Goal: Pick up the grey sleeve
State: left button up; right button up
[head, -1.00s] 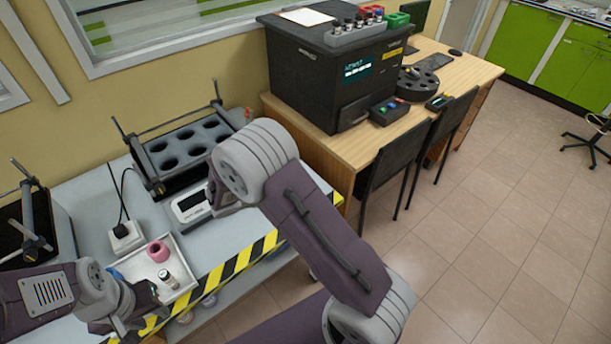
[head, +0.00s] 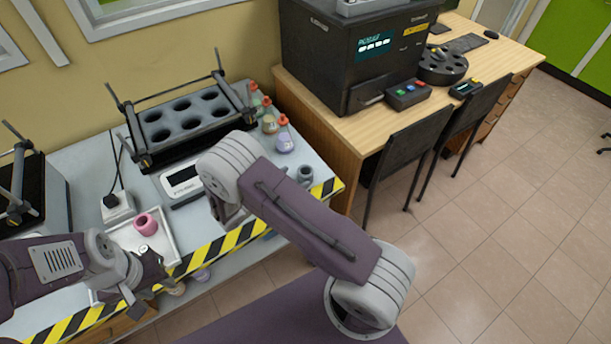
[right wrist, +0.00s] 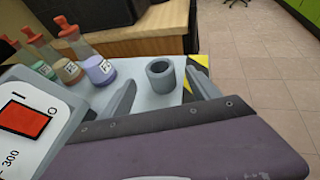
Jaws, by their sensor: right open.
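The grey sleeve (head: 305,174) is a short hollow cylinder standing upright at the right end of the bench, by the striped edge. It also shows in the right wrist view (right wrist: 161,75), between and beyond the open fingers of my right gripper (right wrist: 160,84), which do not appear to hold it. In the head view my right gripper is mostly hidden by its own arm, left of the sleeve. My left gripper (head: 148,287) is over the front of the white tray, and its jaw opening is unclear.
A pink ring (head: 146,223) lies in the white tray (head: 172,252). Flasks with orange stoppers (head: 283,135) stand behind the sleeve. A white device (head: 182,182) sits before a black rack (head: 190,118). The wooden desk (head: 315,105) rises beyond the bench's right end.

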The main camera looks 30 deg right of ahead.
aim_at(309, 169)
jog(key=x, duration=0.5)
jog(key=shift+d+r, duration=0.15)
jog(key=c, duration=1.4)
jog(key=shift+r, duration=0.1)
notch_tip(309, 169, up, 4)
jog(key=shift+r+p, duration=0.2)
jog(key=shift+p, duration=0.15)
jog(key=s+r, duration=0.6)
jog(key=s, duration=0.5)
jog(key=shift+s+a+r+p, duration=0.25)
jog(key=shift+s+p, duration=0.1)
jog(key=shift+p, duration=0.1)
